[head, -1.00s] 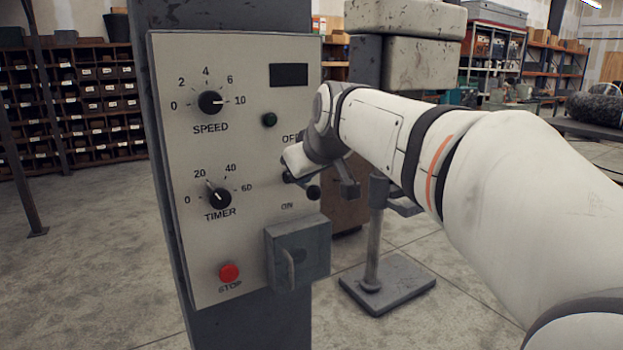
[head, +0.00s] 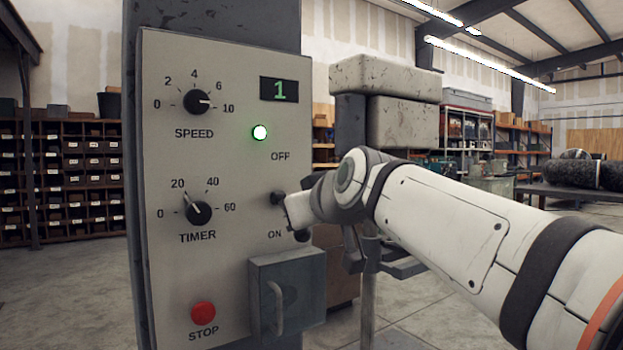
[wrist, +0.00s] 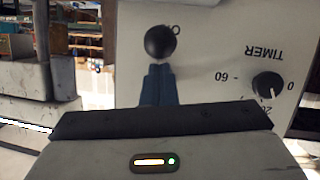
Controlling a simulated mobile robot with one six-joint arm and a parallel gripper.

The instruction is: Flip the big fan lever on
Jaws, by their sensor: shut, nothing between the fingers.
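The green lamp (head: 260,132) is lit and the display (head: 279,90) reads 1. My gripper (head: 294,212) is at the lever, just above the knob, and hides most of the lever's shaft. In the wrist view the shut dark fingers (wrist: 158,72) point at the knob (wrist: 160,42). I cannot tell whether they touch it.
The SPEED dial (head: 197,102), TIMER dial (head: 198,212) and red STOP button (head: 203,313) lie left of the lever. A grey box with a handle (head: 287,295) juts out below it. A machine (head: 385,100) stands behind my arm.

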